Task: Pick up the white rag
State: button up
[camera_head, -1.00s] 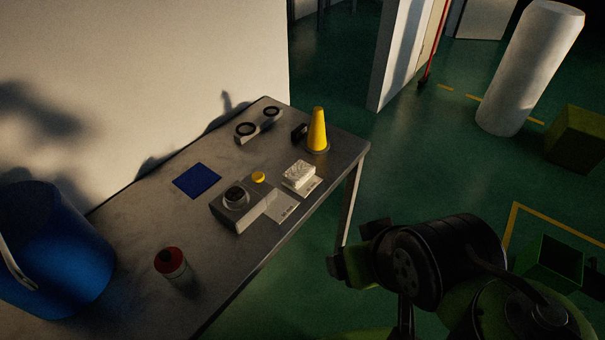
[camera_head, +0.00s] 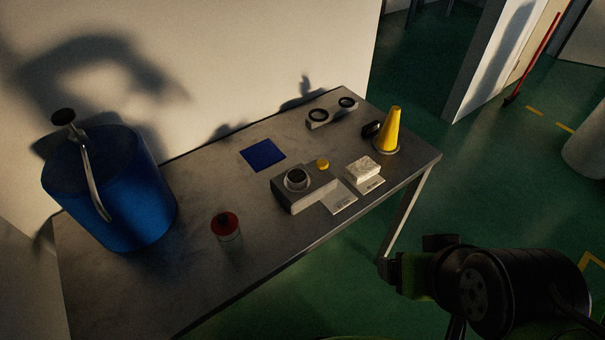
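The white rag (camera_head: 363,168) looks like a small folded white block. It lies near the front right edge of the grey table (camera_head: 150,285), on or beside a pale printed card (camera_head: 373,184). My arm is at the lower right, in front of the table and off its edge. The end of my arm (camera_head: 388,268) shows as a dark and green shape, apart from the rag and nearer to me. I cannot make out its fingers, or whether they are open or shut.
A grey box with a round dial (camera_head: 297,180) and yellow button sits left of the rag. A yellow cone (camera_head: 392,130) stands behind it.

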aim_at(361, 170)
jog(key=i+u, duration=0.25)
jog(key=u, duration=0.15)
jog(key=i+l+u, duration=0.15)
jog(key=u, duration=0.25)
jog(key=i+l+u, duration=0.25)
jog(key=u, duration=0.15)
jog(key=i, duration=0.05)
